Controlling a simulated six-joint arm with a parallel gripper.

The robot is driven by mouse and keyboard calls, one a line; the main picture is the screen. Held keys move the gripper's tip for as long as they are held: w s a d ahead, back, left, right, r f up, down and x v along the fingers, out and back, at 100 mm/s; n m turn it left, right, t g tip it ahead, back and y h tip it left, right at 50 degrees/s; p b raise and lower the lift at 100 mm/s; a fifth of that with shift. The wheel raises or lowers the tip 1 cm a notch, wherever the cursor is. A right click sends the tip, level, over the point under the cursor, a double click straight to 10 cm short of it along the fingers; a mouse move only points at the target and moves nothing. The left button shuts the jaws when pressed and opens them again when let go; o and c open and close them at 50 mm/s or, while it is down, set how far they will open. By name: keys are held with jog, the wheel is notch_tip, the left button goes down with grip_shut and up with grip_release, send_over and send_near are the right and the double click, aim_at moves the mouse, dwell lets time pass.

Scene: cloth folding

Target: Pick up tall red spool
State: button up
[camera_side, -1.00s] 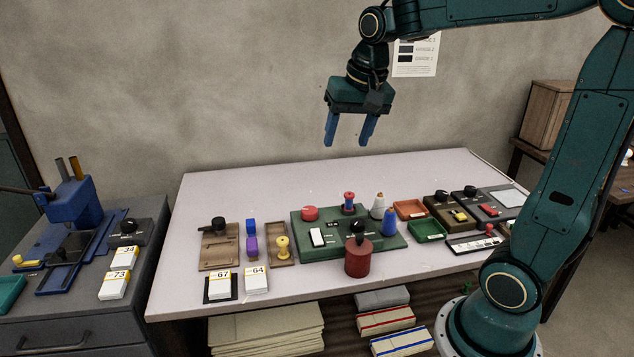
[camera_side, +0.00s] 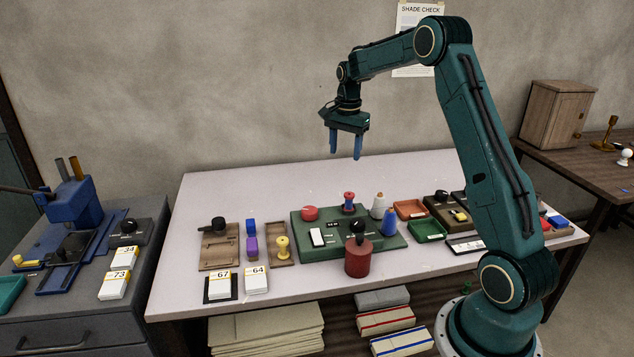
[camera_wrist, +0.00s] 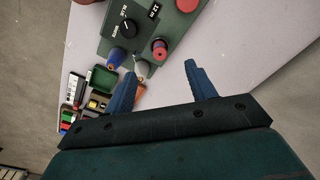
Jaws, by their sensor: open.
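The tall red spool (camera_side: 349,202) stands upright on the green panel (camera_side: 311,246), at its back edge, with a dark blue or purple band around its middle. In the wrist view the spool (camera_wrist: 160,49) shows from above, just beyond and between my fingertips. My gripper (camera_side: 346,155) is open and empty, pointing down, and hangs clearly above the spool in the side view. Its two blue fingers also show in the wrist view (camera_wrist: 161,70), with nothing between them touching.
A white-grey cone (camera_side: 378,206) and a blue cone (camera_side: 389,223) stand just right of the spool. A red round button (camera_side: 310,213) is to its left, a black knob (camera_side: 358,225) in front. A dark red canister (camera_side: 358,259) stands at the panel's front. The table's back strip is clear.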

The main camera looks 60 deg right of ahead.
aim_at(350, 194)
jog(key=shift+m, duration=0.8)
jog(key=d+f, duration=0.4)
jog(key=shift+a+f, duration=0.1)
jog(key=shift+f, duration=4.2)
jog(key=shift+s+f, duration=0.1)
jog(key=shift+f, duration=2.45)
jog(key=c, duration=1.2)
jog(key=shift+o, duration=0.2)
